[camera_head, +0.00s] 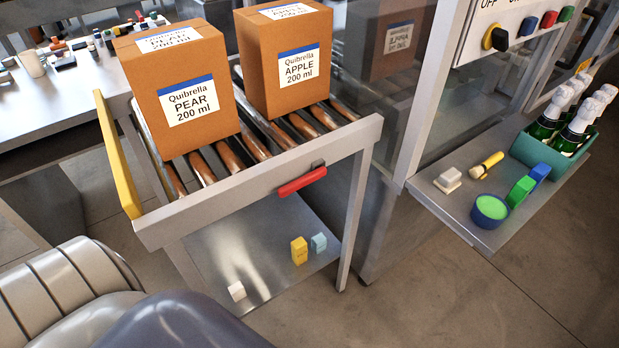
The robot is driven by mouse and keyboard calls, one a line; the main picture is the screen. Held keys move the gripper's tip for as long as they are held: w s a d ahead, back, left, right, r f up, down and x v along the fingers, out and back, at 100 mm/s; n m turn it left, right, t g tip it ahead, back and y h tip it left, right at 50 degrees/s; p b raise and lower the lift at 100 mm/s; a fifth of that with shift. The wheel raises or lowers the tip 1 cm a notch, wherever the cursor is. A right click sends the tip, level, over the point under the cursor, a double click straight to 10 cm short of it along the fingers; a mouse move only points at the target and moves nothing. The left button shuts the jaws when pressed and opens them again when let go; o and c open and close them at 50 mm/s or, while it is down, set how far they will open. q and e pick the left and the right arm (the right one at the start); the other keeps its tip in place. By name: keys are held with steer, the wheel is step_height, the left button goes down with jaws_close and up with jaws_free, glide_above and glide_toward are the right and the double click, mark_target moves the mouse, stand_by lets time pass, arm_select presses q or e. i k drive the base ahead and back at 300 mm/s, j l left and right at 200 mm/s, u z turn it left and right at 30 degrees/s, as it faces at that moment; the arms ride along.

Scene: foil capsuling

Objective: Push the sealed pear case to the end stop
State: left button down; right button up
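The pear case (185,95) is a closed brown carton with a white and blue label reading "Quibrella PEAR 200 ml". It sits upright on the left part of a roller conveyor (228,157). A yellow plate (118,155) stands upright along the conveyor's left end, with a strip of rollers showing between it and the case. The apple case (288,65), a similar carton, stands to the right of the pear case with a narrow gap. Neither gripper is in the picture.
A red handle (302,181) juts from the conveyor's front rail. Small blocks lie on the shelf below (262,262). At right, a metal ledge (449,207) holds a green-filled bowl (490,210) and a crate of bottles (545,150). A cluttered table (85,100) is at back left.

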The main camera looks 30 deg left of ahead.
mark_target(178, 75)
steer(key=u, duration=0.45)
steer(key=k+l+u, duration=0.1)
steer(key=u, duration=0.8)
steer(key=k+u, duration=0.1)
steer(key=u, duration=0.3)
steer(key=i+l+u, duration=0.1)
steer(key=l+u, duration=0.15)
steer(key=l, duration=0.2)
steer(key=l+u, duration=0.2)
steer(key=l, duration=0.25)
